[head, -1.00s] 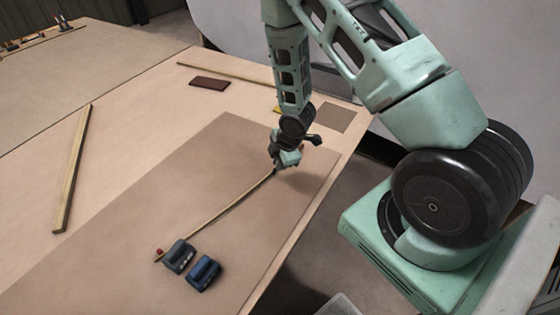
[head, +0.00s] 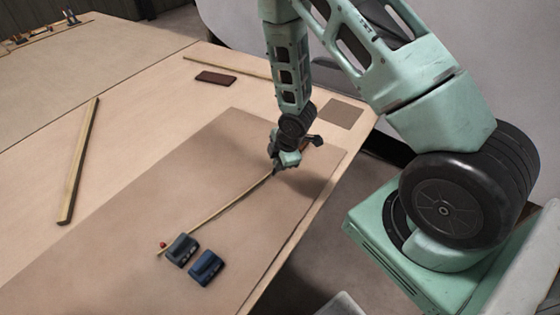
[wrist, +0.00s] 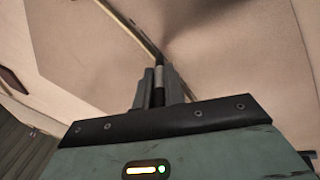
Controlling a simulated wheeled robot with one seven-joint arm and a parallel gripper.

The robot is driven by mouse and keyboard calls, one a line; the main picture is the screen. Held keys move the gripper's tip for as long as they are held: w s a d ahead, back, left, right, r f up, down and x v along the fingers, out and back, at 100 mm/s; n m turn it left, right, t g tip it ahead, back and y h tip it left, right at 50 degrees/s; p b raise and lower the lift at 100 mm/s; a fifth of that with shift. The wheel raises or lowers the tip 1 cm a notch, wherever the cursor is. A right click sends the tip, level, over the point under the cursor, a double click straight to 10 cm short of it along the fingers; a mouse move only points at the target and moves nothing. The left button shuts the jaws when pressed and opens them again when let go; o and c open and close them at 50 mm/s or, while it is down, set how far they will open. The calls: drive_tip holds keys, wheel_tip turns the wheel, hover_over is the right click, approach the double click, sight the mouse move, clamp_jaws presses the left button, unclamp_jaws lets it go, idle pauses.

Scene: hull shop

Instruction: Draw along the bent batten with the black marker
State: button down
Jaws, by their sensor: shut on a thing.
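The bent batten (head: 225,211), a thin light strip, curves across the brown panel (head: 130,240) from a red pin at lower left toward my gripper. My gripper (head: 276,172) is low over the panel at the batten's upper right part. In the wrist view my gripper (wrist: 158,88) is shut on the black marker (wrist: 158,92), a dark upright shaft with a light band. The batten (wrist: 130,25) runs up to the marker's far end there. The tip is hidden, so contact and any drawn line cannot be told.
A dark grey weight (head: 182,249) sits against the batten near the red pin (head: 162,244); a blue weight (head: 206,267) stands beside it. A straight wooden strip (head: 79,160) lies at left. A dark brown block (head: 215,78) lies at the back. The panel's left part is clear.

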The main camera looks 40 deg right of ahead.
drive_tip(key=shift+s+a, duration=0.1)
drive_tip(key=shift+a, duration=0.1)
drive_tip(key=shift+s+a, duration=0.1)
drive_tip(key=shift+a, duration=0.45)
drive_tip(key=shift+a, duration=0.15)
drive_tip(key=shift+a+b, duration=0.3)
drive_tip(key=shift+a, duration=0.1)
drive_tip(key=shift+s+a, duration=0.1)
drive_tip(key=shift+a, duration=0.05)
drive_tip(key=shift+s+a, duration=0.15)
drive_tip(key=shift+a, duration=0.3)
drive_tip(key=shift+a, duration=0.15)
drive_tip(key=shift+s+a+b, duration=0.15)
drive_tip(key=shift+a+b, duration=0.2)
drive_tip(key=shift+a, duration=0.2)
